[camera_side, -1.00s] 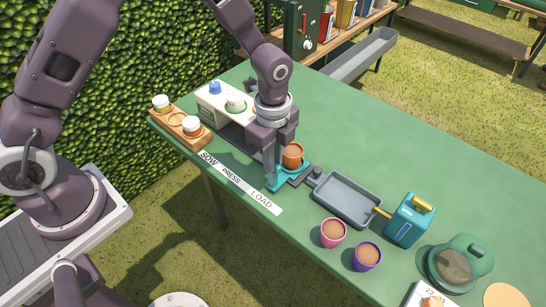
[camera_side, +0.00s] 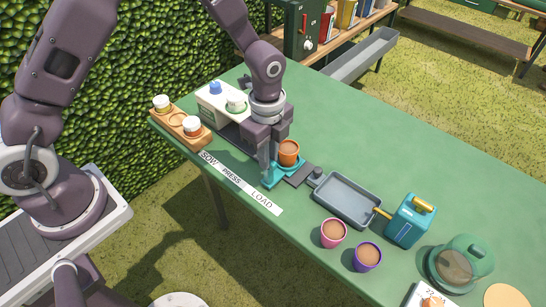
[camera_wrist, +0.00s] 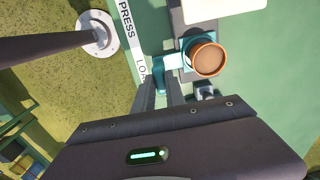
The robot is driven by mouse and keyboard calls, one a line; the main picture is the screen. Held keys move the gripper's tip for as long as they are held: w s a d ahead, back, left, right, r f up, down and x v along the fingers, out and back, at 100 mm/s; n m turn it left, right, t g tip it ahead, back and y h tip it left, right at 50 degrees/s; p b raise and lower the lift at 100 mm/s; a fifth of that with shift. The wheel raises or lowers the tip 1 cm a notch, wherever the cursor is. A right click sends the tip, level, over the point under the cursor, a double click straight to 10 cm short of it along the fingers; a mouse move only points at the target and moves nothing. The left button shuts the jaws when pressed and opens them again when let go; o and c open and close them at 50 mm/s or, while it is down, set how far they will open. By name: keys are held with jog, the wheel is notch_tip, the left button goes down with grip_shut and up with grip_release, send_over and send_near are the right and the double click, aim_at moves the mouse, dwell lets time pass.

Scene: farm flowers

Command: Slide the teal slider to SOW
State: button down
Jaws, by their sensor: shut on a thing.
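The teal slider (camera_side: 271,184) sits on a dark rail near the LOAD end of the label strip (camera_side: 242,182), which reads SOW, PRESS, LOAD. An orange pot of brown soil (camera_side: 289,152) stands upright on the slider. My gripper (camera_side: 267,178) reaches down beside the pot and is shut on the slider's near part. In the wrist view the fingers (camera_wrist: 162,88) close on the teal slider (camera_wrist: 166,63), with the pot (camera_wrist: 208,59) just beyond. The fingertips' exact contact is partly hidden.
A white machine (camera_side: 212,100) with blue and green tops stands over the rail's far end. A wooden holder (camera_side: 176,121) with jars is left of it. A grey tray (camera_side: 347,198), a pink pot (camera_side: 333,233), a purple pot (camera_side: 367,256) and a teal watering can (camera_side: 408,220) stand to the right.

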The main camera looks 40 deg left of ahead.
jog(key=a, duration=1.9)
jog(key=shift+a, duration=0.1)
jog(key=c, duration=1.4)
grip_release()
notch_tip(320, 180, up, 7)
jog(key=shift+r, duration=0.1)
